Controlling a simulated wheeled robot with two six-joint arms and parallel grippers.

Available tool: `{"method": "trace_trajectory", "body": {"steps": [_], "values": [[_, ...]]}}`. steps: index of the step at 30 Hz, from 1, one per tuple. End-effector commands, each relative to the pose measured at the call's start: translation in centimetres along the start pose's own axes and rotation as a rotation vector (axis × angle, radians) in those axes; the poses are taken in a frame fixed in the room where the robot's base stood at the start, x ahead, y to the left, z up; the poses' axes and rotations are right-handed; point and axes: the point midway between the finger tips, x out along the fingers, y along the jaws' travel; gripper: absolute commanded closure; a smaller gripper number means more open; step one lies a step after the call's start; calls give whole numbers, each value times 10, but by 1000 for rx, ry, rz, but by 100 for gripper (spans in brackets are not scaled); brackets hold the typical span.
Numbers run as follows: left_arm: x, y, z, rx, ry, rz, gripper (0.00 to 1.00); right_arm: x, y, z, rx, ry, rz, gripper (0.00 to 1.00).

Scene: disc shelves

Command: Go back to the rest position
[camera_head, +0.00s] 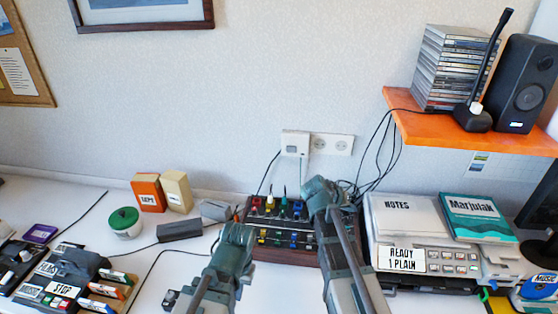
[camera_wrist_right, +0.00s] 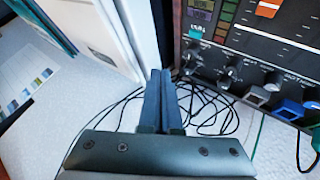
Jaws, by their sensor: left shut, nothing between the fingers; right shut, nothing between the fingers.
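My left gripper (camera_head: 238,232) is low in the middle of the head view, in front of the dark panel with coloured knobs (camera_head: 277,255). It is shut and empty. My right gripper (camera_head: 320,187) is further right and higher in the picture, in front of the right end of that panel. In the right wrist view my right gripper's two fingers (camera_wrist_right: 160,80) are pressed together with nothing between them. The panel's knobs and sliders (camera_wrist_right: 265,50) show to their right, and dark cables (camera_wrist_right: 205,110) lie on the white table beyond them.
A printer-like machine (camera_head: 426,283) with a notes pad (camera_head: 396,207) stands close to the right arm. An orange shelf (camera_head: 455,135) holds disc cases (camera_head: 452,70) and a speaker (camera_head: 522,85).

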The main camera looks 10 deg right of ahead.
Motion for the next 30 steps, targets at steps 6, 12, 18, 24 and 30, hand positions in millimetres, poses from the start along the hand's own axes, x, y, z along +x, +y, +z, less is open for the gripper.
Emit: {"method": "trace_trajectory", "body": {"steps": [6, 12, 18, 24, 30], "values": [[-9, -1, 1, 0, 0, 0, 100, -35, -28, 38, -89, -74, -99, 100], [-24, -2, 1, 0, 0, 0, 100, -113, -81, 125, -327, -232, -334, 100], [-32, -3, 2, 0, 0, 0, 100, -176, -107, 194, -543, -342, -530, 100], [-35, -3, 2, 0, 0, 0, 100, -202, -115, 223, -640, -383, -616, 100], [-35, -3, 2, 0, 0, 0, 100, -203, -116, 224, -647, -387, -622, 100]]}}
